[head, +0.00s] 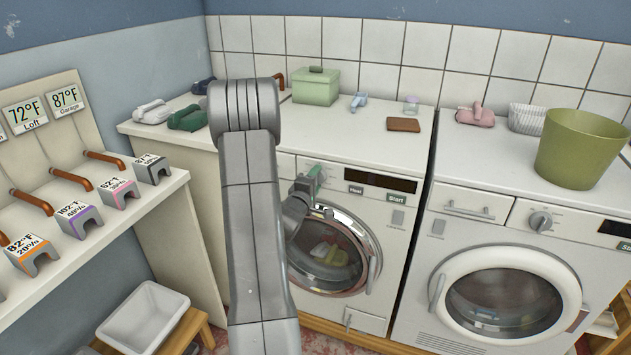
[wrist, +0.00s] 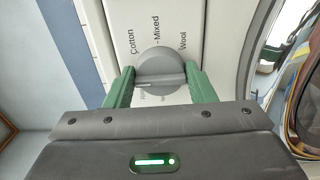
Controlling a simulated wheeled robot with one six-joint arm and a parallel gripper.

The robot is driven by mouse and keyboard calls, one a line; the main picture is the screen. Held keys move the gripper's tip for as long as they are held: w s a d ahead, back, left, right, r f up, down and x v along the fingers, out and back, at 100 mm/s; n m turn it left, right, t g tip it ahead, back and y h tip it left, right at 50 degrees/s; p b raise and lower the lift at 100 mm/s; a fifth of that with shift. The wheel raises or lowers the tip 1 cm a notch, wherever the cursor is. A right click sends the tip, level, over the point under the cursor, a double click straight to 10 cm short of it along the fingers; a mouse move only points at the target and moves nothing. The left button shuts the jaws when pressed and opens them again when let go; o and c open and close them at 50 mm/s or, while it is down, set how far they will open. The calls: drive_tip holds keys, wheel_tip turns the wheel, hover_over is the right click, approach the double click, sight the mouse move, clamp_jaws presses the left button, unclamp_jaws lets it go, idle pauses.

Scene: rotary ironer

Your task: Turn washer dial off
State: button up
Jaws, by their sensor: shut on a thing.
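The washer dial (wrist: 162,70) is a round grey knob on the white panel in the wrist view. The words Cotton, Mixed and Wool are printed around it, and fainter lettering shows at its lower left. A raised bar runs across the knob; I cannot tell which label it points to. My gripper (wrist: 163,90) has its green fingers shut on the dial, one on each side. In the head view my gripper (head: 313,177) is at the panel of the left washer (head: 400,222), above its round door, and largely hides the dial.
A shelf with thermostat pieces is at left.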

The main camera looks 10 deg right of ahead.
drive_tip(key=o, duration=0.9)
drive_tip(key=shift+o, duration=0.2)
drive_tip(key=b+v, duration=0.1)
drive_tip(key=v, duration=1.3)
drive_tip(key=shift+w, duration=0.1)
drive_tip(key=x, duration=1.3)
drive_tip(key=shift+w+d+p, duration=0.3)
drive_tip(key=shift+p, duration=0.15)
